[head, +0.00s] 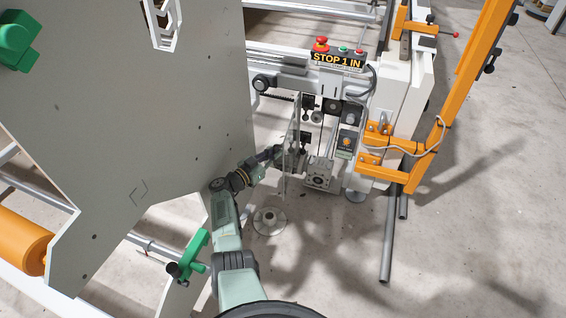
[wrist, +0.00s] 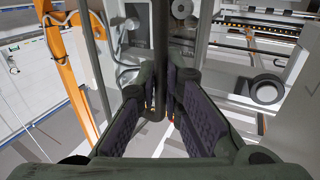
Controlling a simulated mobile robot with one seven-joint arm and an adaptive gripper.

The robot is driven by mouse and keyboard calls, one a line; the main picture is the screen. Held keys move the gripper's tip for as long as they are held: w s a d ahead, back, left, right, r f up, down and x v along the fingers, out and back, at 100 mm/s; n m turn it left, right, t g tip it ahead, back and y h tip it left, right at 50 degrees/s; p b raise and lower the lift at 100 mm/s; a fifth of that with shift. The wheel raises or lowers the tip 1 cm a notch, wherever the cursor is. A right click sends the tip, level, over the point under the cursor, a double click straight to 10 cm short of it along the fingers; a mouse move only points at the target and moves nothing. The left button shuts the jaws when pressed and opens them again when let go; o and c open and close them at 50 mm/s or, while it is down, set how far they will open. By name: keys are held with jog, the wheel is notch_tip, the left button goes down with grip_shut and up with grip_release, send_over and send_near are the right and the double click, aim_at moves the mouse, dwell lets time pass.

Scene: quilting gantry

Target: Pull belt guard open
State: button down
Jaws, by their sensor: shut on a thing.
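The belt guard (head: 293,135) appears as a thin, see-through upright panel at the machine's end, below the STOP 1 IN sign. My gripper (head: 283,155) is at this panel, reaching in from the left. In the wrist view my gripper (wrist: 164,102) has its two dark padded fingers brought together around a dark upright bar (wrist: 160,35), which looks like the guard's handle. How far the guard stands open cannot be told.
A motor block (head: 319,174) sits just right of the guard. The red stop button (head: 321,44) is above. An orange frame (head: 430,150) stands at right. A large grey panel (head: 130,130) fills the left, close to my arm. Concrete floor (head: 470,230) is open at lower right.

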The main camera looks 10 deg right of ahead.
jog(key=shift+w+a+b, duration=0.2)
jog(key=shift+a+b, duration=0.1)
jog(key=shift+a, duration=0.05)
dwell(0.3)
jog(key=c, duration=1.7)
grip_release()
